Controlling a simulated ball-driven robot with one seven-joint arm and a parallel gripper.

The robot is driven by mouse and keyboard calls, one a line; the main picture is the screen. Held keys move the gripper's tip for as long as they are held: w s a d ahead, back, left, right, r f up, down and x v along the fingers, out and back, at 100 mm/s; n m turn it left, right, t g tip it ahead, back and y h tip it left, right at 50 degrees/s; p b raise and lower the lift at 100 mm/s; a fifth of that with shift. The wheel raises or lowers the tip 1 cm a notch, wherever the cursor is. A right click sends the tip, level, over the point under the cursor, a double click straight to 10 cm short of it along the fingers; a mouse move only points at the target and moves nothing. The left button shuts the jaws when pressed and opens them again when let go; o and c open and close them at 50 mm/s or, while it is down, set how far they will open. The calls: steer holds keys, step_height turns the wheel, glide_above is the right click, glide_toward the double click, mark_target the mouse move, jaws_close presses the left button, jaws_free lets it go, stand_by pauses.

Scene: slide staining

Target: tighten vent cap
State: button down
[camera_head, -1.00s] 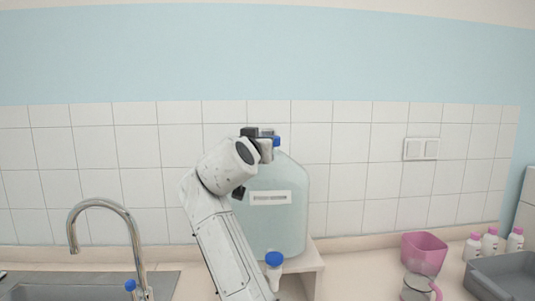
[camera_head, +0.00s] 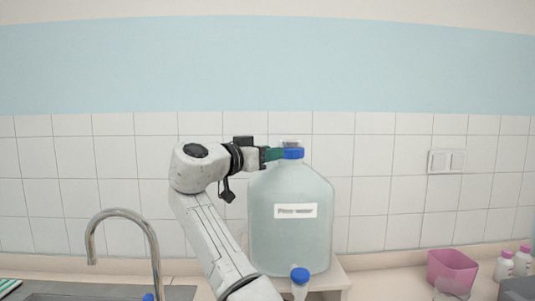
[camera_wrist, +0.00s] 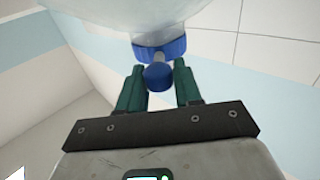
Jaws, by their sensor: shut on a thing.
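A large clear carboy (camera_head: 290,232) with pale liquid and a white label stands against the wall, its blue neck cap (camera_head: 293,153) on top. In the wrist view the carboy (camera_wrist: 140,12) is at the top, with the blue neck cap (camera_wrist: 160,50) below it. A small round dark-blue cap (camera_wrist: 158,77), apparently the vent cap, is between my green fingers. My gripper (camera_wrist: 158,82) is shut on it. In the head view my gripper (camera_head: 274,154) reaches in from the left at neck height; the vent cap cannot be made out clearly there.
The carboy stands on a low stand (camera_head: 335,280), with a blue-topped spigot (camera_head: 300,276) in front. A sink tap (camera_head: 150,245) is at left. A pink bin (camera_head: 450,270), white bottles (camera_head: 513,264) and a grey tray (camera_head: 520,290) are at right.

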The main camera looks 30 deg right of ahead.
steer(key=shift+f, duration=0.1)
steer(key=c, duration=0.9)
jaws_free()
steer(key=shift+w, duration=0.1)
steer(key=b+v, duration=0.2)
steer(key=v, duration=0.8)
steer(key=shift+a+b, duration=0.3)
steer(key=shift+a, duration=0.05)
